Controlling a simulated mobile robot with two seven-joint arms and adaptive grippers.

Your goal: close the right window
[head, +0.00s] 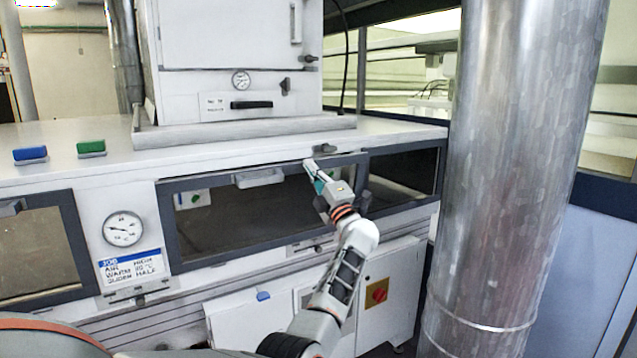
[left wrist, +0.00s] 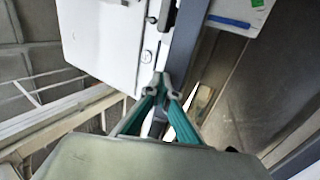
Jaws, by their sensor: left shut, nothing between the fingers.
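In the head view, a wide dark-framed window panel (head: 165,225) with a pale handle (head: 258,178) on its top rail sits right of the gauge; I take it as the right window. A dark opening or pane (head: 405,170) shows beyond its right end. I cannot tell exactly how far it stands open. My left gripper (head: 312,168) is shut and empty near the panel's upper right part, its forearm crossing in front of it. In the left wrist view, the teal fingers (left wrist: 161,84) meet close to a dark frame bar (left wrist: 190,40); contact is unclear. My right gripper is not in view.
Another dark-framed window (head: 70,230) is at the left. A round gauge (head: 123,229) and a label card (head: 131,267) sit between the windows. A thick metal duct (head: 515,170) stands at the right. Blue (head: 30,154) and green (head: 91,147) blocks lie on the ledge.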

